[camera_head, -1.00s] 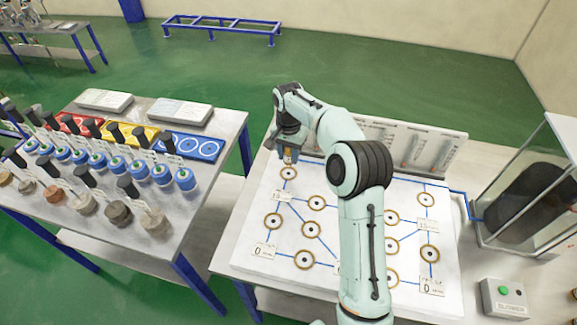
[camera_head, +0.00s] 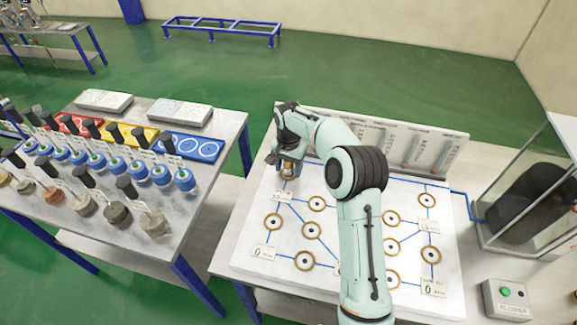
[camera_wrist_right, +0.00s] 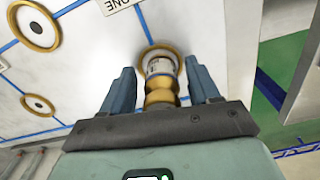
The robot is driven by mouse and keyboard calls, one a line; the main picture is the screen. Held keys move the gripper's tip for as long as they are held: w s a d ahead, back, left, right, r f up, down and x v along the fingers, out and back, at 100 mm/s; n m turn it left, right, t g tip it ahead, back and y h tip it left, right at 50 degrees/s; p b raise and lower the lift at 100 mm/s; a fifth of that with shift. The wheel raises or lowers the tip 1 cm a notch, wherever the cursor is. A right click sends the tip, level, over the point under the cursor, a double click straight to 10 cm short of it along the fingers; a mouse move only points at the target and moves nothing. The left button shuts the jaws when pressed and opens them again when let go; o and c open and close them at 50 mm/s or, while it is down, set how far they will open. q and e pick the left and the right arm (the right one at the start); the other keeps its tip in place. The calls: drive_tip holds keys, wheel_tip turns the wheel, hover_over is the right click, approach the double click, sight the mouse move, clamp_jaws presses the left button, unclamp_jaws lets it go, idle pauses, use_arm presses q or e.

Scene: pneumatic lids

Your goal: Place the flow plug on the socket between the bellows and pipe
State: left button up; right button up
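The flow plug (camera_head: 288,169) is a small brass-coloured piece with a pale band, at the top-left socket of the white board (camera_head: 262,218). In the right wrist view the plug (camera_wrist_right: 160,75) stands in line with the socket's gold ring (camera_wrist_right: 147,54) and appears to sit on it. My right gripper (camera_head: 287,162) is around the plug. In the right wrist view its blue fingers (camera_wrist_right: 160,82) are apart, with a gap on each side of the plug. The plug hides the socket's centre. My left gripper is not in view.
Other gold-ringed sockets (camera_head: 316,204) joined by blue lines cover the board. A gauge panel (camera_head: 412,145) stands at its back edge. The left table (camera_head: 200,215) holds several blue-and-white pieces and weights. A glass case (camera_head: 525,190) and blower button box (camera_head: 505,298) are at right.

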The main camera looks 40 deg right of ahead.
drive_tip(key=r+p, duration=0.1)
drive_tip(key=r, duration=1)
drive_tip(key=shift+w, duration=0.2)
drive_tip(key=shift+r, duration=0.35)
drive_tip(key=shift+s+r, duration=0.25)
drive_tip(key=shift+r, duration=0.1)
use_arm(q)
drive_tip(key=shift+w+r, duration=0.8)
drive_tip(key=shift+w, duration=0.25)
use_arm(e)
drive_tip(key=shift+w, duration=0.1)
drive_tip(key=shift+f, duration=0.1)
